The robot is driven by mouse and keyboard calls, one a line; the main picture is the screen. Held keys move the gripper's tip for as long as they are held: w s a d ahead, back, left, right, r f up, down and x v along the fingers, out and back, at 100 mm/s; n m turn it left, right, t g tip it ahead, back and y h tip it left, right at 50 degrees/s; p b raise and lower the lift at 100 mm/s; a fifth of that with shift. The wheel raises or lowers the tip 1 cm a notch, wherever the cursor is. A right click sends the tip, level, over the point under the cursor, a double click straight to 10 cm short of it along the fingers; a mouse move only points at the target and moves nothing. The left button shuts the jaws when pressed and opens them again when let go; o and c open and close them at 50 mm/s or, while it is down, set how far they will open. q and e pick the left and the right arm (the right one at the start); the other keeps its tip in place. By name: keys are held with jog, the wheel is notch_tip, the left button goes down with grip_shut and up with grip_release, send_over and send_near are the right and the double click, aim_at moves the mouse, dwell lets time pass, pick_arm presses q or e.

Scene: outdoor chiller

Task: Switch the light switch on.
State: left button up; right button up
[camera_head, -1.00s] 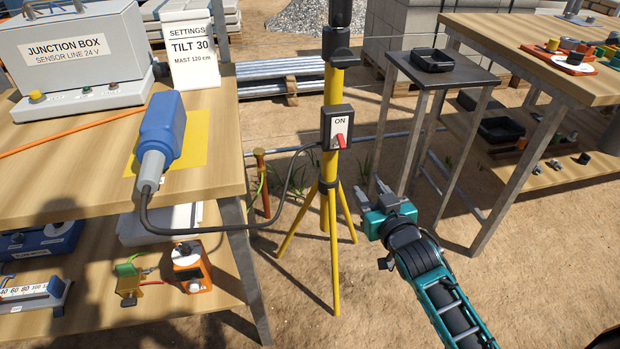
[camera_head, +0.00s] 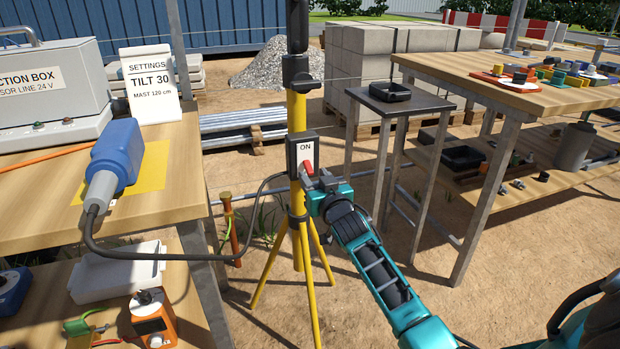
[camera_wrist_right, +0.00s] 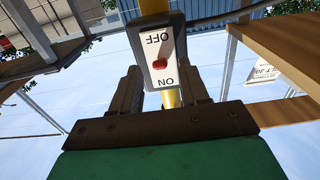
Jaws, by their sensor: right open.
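The light switch (camera_head: 304,154) is a dark box with a white plate, fixed upright on the yellow tripod mast. "ON" is printed at its top, with a red lever (camera_head: 309,166) below. The wrist view shows the plate (camera_wrist_right: 163,47) upside down, with "OFF" at the far end and the red lever (camera_wrist_right: 159,64) midway between the words. My right gripper (camera_head: 320,182) is open just in front of the switch's lower part and hides "OFF" in the head view. Its two fingers (camera_wrist_right: 163,88) stand apart with nothing between them; I cannot tell whether they touch the switch. My left gripper is not in view.
A blue sensor (camera_head: 116,155) lies on the left bench (camera_head: 180,205), its cable running to the switch. Tripod legs (camera_head: 262,270) spread below. A small stand (camera_head: 410,104) with a black tray and a workbench (camera_head: 450,72) stand at right.

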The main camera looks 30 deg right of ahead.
aim_at(311, 173)
jog(key=shift+b+x, duration=0.45)
jog(key=shift+x, duration=1.3)
jog(key=shift+a, duration=0.1)
grip_shut()
